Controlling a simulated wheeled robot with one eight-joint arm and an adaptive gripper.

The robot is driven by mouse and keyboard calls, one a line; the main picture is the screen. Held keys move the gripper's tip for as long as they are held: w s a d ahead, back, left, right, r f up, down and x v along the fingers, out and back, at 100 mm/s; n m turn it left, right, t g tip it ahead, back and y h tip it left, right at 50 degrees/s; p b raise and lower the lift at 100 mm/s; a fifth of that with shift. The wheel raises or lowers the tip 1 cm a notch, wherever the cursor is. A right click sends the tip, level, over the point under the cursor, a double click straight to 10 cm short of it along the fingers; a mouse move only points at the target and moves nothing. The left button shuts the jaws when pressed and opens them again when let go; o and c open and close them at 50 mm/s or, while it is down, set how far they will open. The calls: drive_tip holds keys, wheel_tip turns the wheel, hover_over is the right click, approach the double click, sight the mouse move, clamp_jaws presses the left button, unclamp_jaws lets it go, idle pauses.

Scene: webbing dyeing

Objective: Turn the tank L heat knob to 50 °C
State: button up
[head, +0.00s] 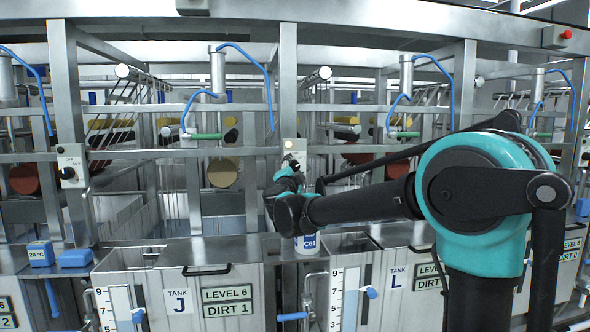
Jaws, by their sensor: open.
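The heat knob box (296,147) is a pale panel on the upright post between tank J and tank L. Its knob and scale are mostly hidden behind my gripper, so the setting cannot be read. My gripper (293,163) is at the front of this box, open, its fingers small and dark against the panel. Whether they touch the knob cannot be told. Tank L (397,277) stands below and to the right, its front partly covered by my arm.
Tank J (180,301) stands left of tank L, marked level 6, dirt 1. A container labelled C61 (308,243) stands under my wrist. Another knob box (71,165) is on the left post. A blue 20 °C block (40,253) sits on the left ledge.

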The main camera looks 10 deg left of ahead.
drive_tip(key=v, duration=1.2)
drive_tip(key=shift+d, duration=0.1)
drive_tip(key=s+d+f+n+g+y, duration=0.3)
drive_tip(key=d+f+n, duration=0.15)
drive_tip(key=f, duration=0.35)
drive_tip(key=s+d+f+n+g+y, duration=0.25)
drive_tip(key=d+f+n, duration=0.2)
drive_tip(key=f, duration=0.45)
drive_tip(key=s+d+f+n+g+y, duration=0.25)
drive_tip(key=f+n, duration=0.25)
drive_tip(key=f, duration=0.3)
drive_tip(key=s+d+f+g+h, duration=0.6)
drive_tip(key=s+d+f+g, duration=0.2)
drive_tip(key=s+d+f, duration=1)
drive_tip(key=shift+d+m+h, duration=0.15)
drive_tip(key=shift+m+h, duration=0.15)
drive_tip(key=shift+m, duration=0.1)
